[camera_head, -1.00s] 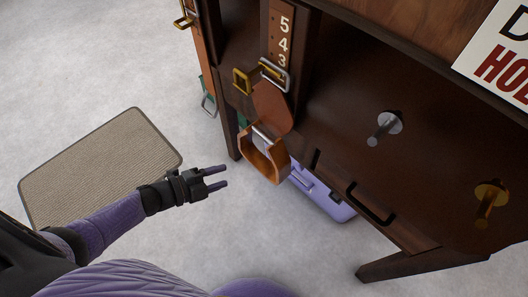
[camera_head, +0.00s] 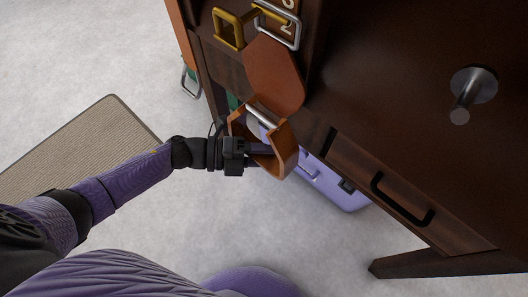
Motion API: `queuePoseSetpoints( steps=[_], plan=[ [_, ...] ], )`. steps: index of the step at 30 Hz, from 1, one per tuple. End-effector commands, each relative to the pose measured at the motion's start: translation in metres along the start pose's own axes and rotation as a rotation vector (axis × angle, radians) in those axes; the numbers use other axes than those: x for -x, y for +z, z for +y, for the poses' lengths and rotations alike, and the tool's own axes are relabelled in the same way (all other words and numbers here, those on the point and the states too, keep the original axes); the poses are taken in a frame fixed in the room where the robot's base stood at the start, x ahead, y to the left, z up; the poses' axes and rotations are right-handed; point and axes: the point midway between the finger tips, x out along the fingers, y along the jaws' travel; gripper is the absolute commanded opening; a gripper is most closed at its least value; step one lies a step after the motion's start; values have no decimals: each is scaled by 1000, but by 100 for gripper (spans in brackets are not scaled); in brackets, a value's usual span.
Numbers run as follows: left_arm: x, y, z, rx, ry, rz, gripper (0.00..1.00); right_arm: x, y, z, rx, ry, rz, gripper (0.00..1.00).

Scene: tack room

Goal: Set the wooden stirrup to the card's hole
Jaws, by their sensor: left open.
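The wooden stirrup (camera_head: 289,155) is an orange-brown loop with a metal bar across its top. It hangs below a brown leather flap (camera_head: 273,75) at the cabinet's front. My left gripper (camera_head: 271,156) is open at the stirrup, its fingers overlapping the loop's opening. I cannot tell whether they touch the wood. The card is out of view. My right gripper is not in view.
A brass buckle-like ring (camera_head: 228,29) is left of the silver buckle. A metal peg (camera_head: 467,95) juts from the dark wooden cabinet. A drawer with a black handle (camera_head: 401,199) and a purple box (camera_head: 333,185) are right of the stirrup. A mat (camera_head: 85,145) lies left.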

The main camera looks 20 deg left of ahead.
Motion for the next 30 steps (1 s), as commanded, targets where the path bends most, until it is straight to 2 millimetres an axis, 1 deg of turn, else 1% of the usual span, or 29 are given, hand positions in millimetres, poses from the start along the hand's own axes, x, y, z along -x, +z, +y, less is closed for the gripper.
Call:
queuePoseSetpoints(
  steps=[4, 5, 6, 8, 9, 11, 12, 30],
  plan=[
    [0, 0, 0, 0, 0, 0, 52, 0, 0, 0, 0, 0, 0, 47],
    [0, 0, 0, 0, 0, -1, 45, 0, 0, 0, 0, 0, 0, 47],
    [0, 0, 0, 0, 0, -1, 37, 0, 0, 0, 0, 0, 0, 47],
    [0, 0, 0, 0, 0, -1, 24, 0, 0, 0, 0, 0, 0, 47],
    [0, 0, 0, 0, 0, -1, 16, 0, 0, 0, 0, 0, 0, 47],
    [0, 0, 0, 0, 0, -1, 3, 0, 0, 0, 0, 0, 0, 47],
    [0, 0, 0, 1, 0, -1, 0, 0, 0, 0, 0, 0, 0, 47],
    [1, 0, 0, 1, 0, -2, 0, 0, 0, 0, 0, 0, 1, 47]
  ],
)
